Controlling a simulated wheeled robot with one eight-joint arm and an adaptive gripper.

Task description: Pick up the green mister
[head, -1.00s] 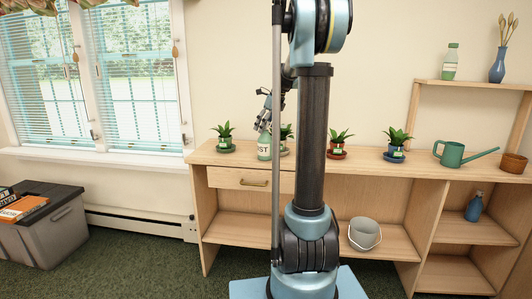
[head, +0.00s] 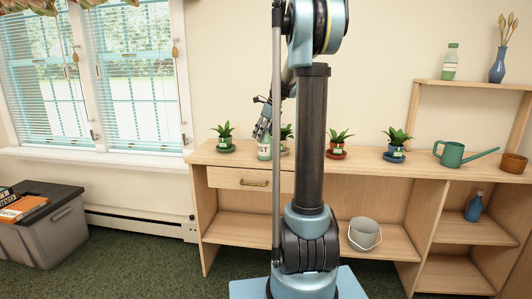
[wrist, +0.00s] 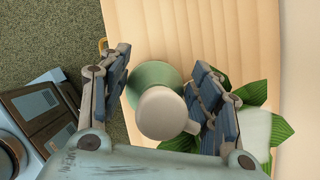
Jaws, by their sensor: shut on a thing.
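The green mister (head: 264,150) stands upright on the wooden bench top near its left end, with part of a pale label showing. In the wrist view I look down on its pale cap and green shoulder (wrist: 157,78). My gripper (head: 263,131) has come down over it from above. In the wrist view the gripper (wrist: 160,98) has one padded finger on each side of the mister, shut on it. The mister's base looks to be still on the bench top; its lower body is hidden from the wrist view.
The wooden bench (head: 365,160) carries several potted plants; one plant (head: 286,134) is close to the mister's right, its leaves (wrist: 270,130) beside a finger. A green watering can (head: 452,154) stands farther right. A green bottle (head: 450,62) sits on the upper shelf.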

